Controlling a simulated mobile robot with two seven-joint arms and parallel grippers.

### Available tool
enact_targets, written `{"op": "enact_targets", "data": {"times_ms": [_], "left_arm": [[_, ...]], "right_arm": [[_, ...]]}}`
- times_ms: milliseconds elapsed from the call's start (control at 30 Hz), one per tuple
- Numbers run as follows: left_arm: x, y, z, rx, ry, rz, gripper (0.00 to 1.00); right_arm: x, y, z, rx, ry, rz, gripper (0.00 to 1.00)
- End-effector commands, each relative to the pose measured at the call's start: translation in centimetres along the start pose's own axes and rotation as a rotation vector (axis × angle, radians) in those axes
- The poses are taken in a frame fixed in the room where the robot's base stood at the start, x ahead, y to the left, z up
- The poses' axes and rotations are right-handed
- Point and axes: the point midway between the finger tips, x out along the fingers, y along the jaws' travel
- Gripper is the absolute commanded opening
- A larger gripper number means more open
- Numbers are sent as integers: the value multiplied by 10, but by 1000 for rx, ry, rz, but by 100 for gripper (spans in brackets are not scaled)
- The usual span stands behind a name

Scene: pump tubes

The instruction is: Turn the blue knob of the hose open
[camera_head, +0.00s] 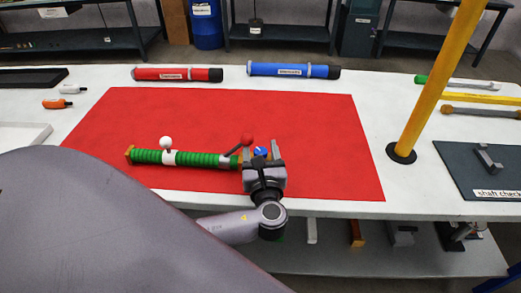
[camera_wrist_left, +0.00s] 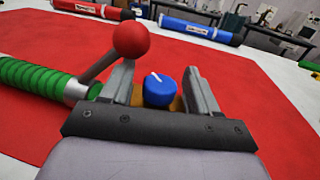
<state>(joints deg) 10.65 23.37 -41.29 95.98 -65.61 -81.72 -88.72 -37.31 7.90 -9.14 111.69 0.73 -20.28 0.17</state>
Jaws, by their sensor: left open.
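The green ribbed hose (camera_head: 200,158) lies on the red mat (camera_head: 300,115), with a white ball (camera_head: 166,142) near its left part and a red ball lever (camera_head: 246,139) near its right end. The blue knob (camera_head: 260,151) sits at the hose's right end. In the left wrist view the blue knob (camera_wrist_left: 160,88) has a white mark pointing up and slightly left, and an orange-brown part shows beneath it. My left gripper (camera_head: 261,150) is open with its fingers on either side of the knob, with gaps visible. My right gripper is not in view.
The red lever ball (camera_wrist_left: 131,38) stands close to my left gripper's left finger. A red tube (camera_head: 178,74) and a blue tube (camera_head: 293,70) lie behind the mat. A yellow post (camera_head: 435,85) stands on the table at right. The mat's right part is clear.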

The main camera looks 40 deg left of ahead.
Motion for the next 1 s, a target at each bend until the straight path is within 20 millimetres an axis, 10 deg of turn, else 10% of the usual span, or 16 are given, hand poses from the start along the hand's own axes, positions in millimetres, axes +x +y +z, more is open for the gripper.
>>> {"op": "enact_targets", "data": {"times_ms": [67, 233, 1000], "left_arm": [[0, 0, 0, 0, 0, 0, 57], [0, 0, 0, -1, 0, 0, 9], [1, 1, 2, 4, -6, -355, 9]], "right_arm": [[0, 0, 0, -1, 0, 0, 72], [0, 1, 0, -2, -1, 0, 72], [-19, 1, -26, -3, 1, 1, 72]]}}
